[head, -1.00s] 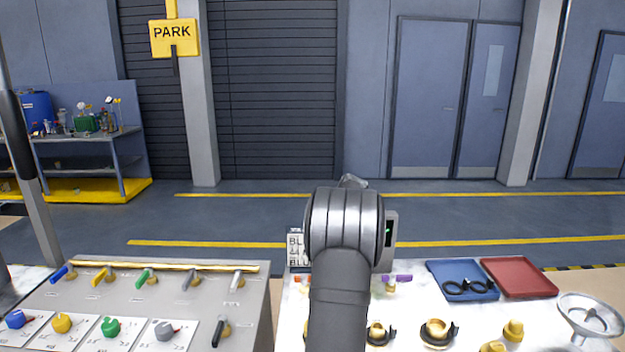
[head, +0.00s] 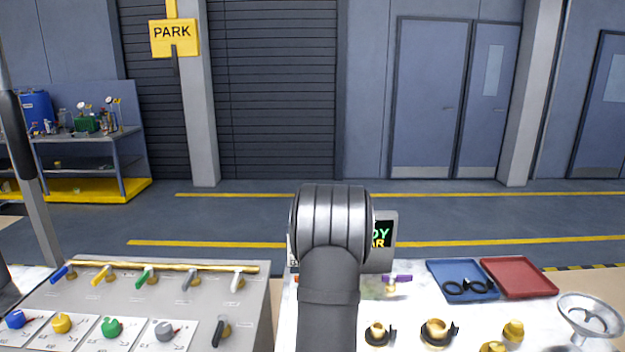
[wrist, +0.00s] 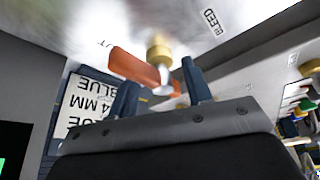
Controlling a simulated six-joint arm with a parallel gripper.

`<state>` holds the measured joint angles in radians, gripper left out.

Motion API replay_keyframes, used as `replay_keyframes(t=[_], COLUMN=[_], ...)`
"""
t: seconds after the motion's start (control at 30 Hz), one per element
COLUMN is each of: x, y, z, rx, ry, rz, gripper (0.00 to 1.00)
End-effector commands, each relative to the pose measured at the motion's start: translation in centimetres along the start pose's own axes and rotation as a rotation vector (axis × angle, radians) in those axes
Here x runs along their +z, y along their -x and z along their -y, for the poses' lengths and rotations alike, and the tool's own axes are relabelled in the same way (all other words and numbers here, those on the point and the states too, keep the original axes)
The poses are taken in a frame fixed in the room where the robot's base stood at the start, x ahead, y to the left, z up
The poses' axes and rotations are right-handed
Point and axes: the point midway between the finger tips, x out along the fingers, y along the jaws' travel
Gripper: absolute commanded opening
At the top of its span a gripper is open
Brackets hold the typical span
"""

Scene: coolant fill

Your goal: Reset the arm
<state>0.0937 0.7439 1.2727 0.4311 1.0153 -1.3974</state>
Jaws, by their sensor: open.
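My gripper (wrist: 160,90) shows in the wrist view with its two dark fingers apart and nothing between their tips that I can see held. Beyond the fingers are an orange handle (wrist: 138,70) and a brass fitting (wrist: 159,50) on a pale surface. I cannot tell the gap between them and the fingers. In the head view my own arm rises over the bench and hides the gripper.
A label plate (wrist: 88,103) reads BLUE 4 MM. A screen (head: 383,240) stands behind my arm. A purple handle (head: 398,279), blue tray (head: 450,272), red tray (head: 520,275) and funnel (head: 588,312) lie right. A switch panel (head: 200,305) is left.

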Motion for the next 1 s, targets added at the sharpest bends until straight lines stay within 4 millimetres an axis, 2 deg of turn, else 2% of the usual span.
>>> replay_keyframes(t=[0.2, 0.57, 0.67, 0.87, 1.0], x=[0.0, 0.0, 0.0, 0.0, 1.5], y=[0.0, 0.0, 0.0, 0.0, 1.5], z=[0.2, 0.2, 0.2, 0.1, -0.8], rx=[0.037, 0.045, 0.045, 0.045, 0.06], ry=[-0.088, -0.11, -0.109, -0.109, -0.138], rz=[0.0, 0.0, 0.0, 0.0, -0.002], gripper=[0.45, 0.45, 0.61, 1.0, 1.0])
